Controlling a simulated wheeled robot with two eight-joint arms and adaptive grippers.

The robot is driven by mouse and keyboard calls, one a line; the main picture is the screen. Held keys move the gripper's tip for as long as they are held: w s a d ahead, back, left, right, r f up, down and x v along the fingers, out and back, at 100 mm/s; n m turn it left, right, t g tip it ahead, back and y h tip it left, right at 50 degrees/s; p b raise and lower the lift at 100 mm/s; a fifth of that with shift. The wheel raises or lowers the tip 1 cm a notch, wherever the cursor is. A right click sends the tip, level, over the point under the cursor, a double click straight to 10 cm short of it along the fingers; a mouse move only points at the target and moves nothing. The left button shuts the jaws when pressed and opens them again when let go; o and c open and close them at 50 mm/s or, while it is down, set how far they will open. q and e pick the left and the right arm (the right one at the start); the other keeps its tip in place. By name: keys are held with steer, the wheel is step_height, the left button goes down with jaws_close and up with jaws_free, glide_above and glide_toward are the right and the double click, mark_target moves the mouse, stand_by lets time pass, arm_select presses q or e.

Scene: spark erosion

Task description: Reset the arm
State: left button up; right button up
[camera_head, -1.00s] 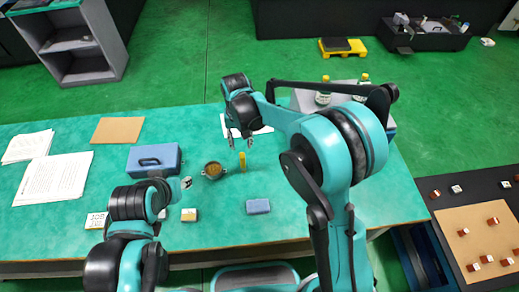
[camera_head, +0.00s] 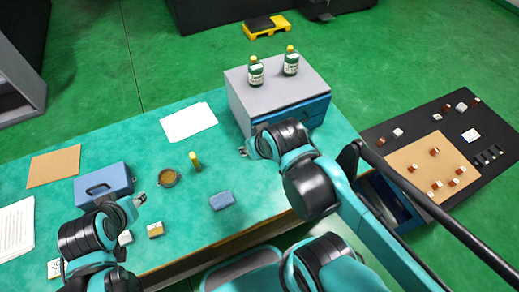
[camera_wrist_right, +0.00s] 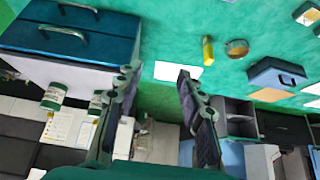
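My right arm is bent in from the right, and its gripper (camera_head: 243,151) hangs over the table in front of the grey drawer cabinet (camera_head: 262,92). In the right wrist view this gripper (camera_wrist_right: 157,76) has its two fingers spread, with nothing between them. My left gripper (camera_head: 140,200) is at the table's left part, beside the blue toolbox (camera_head: 104,184). It is too small to tell whether it is open or shut.
Two green bottles (camera_head: 256,71) stand on the cabinet. A dark board with small parts (camera_head: 380,140) lies at the right.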

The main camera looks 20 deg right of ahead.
steer(key=shift+s+d+f+t, duration=0.35)
steer(key=shift+s+d, duration=0.1)
steer(key=shift+s, duration=0.25)
steer(key=shift+f, duration=0.15)
step_height(320, 180, down, 4)
steer(key=b, duration=0.3)
steer(key=shift+r+b, duration=0.25)
steer(key=shift+b, duration=0.15)
